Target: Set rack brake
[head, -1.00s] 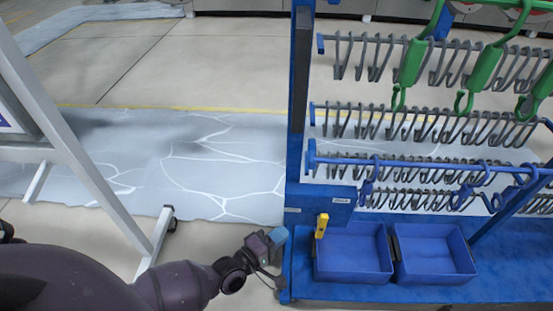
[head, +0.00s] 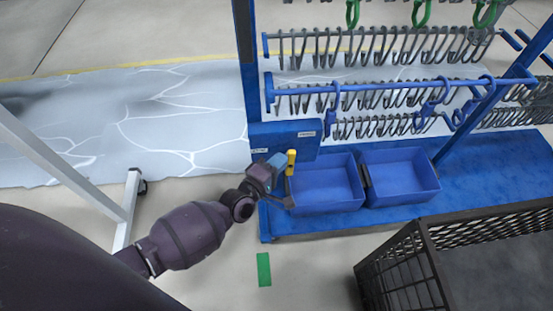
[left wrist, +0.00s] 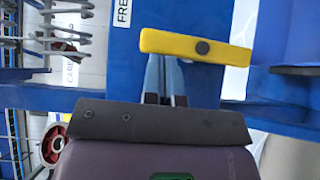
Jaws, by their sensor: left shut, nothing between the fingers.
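The blue rack (head: 250,95) carries a yellow brake lever (head: 291,162) on a blue plate (head: 285,138) at its lower left corner. The lever stands upright in the head view. My left gripper (head: 279,161) is shut and empty, right beside the lever on its left. In the left wrist view the yellow lever (left wrist: 195,46) lies across the picture just beyond the closed fingertips (left wrist: 164,62). I cannot tell whether they touch it. A white label beginning "FRE" (left wrist: 122,12) shows beside the lever. My right gripper is not in view.
Two blue bins (head: 325,185) sit on the rack's base right of the lever. Rows of grey hooks (head: 380,45) hang above. A dark wire basket (head: 410,265) stands at the lower right. A white frame leg (head: 128,210) stands at the left.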

